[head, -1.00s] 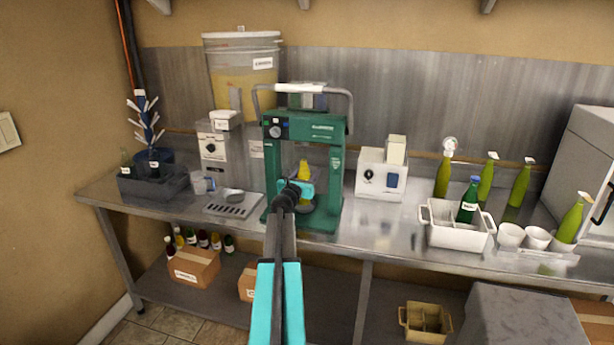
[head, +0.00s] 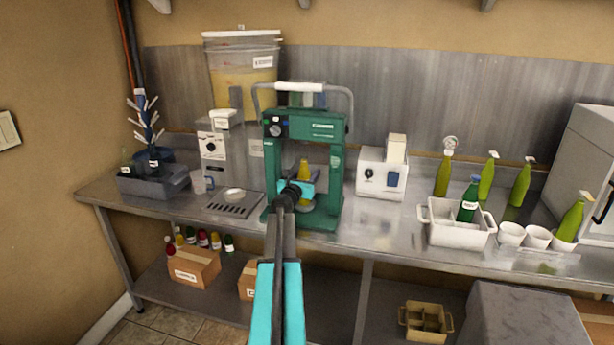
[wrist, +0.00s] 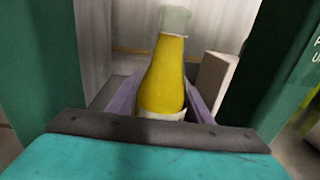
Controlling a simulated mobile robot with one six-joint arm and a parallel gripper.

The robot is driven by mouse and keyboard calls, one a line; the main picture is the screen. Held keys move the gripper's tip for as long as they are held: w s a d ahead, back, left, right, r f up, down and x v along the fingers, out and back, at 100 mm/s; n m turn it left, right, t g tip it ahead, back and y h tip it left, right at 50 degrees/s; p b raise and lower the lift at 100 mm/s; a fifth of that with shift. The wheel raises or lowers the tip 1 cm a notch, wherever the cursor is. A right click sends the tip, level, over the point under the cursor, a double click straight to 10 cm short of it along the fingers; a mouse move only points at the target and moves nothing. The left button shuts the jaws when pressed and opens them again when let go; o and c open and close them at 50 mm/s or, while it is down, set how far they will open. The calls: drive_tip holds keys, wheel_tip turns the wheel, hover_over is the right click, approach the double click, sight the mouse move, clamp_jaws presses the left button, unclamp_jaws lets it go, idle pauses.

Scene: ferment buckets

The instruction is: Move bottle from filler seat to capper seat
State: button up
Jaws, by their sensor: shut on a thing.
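A yellow bottle (head: 304,169) stands upright inside the frame of the green capper machine (head: 334,178). My gripper (head: 300,188) reaches into the machine from the front and is shut on the bottle. In the wrist view the yellow bottle (wrist: 165,75) is between the two purple fingers, with a pale top and a white label at finger height. The green posts of the machine (wrist: 35,65) stand on both sides of it. The bottle's base and the seat under it are hidden by my gripper. The filler (head: 212,150) stands to the left, above a slotted drip tray (head: 235,204).
A white box device (head: 383,175) stands right of the machine. A white crate (head: 455,236) with a green bottle, white cups (head: 511,234) and several green bottles (head: 487,178) are further right. A grey bin (head: 150,182) is at the left. The counter front near the machine is clear.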

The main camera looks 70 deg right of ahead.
drive_tip(key=shift+f+b, duration=0.4)
drive_tip(key=shift+b, duration=0.1)
idle(0.7)
idle(0.3)
drive_tip(key=o, duration=1.6)
drive_tip(key=shift+a, duration=0.2)
drive_tip(key=shift+w+a+b, duration=0.1)
drive_tip(key=shift+a+b, duration=1.1)
drive_tip(key=shift+a, duration=5.55)
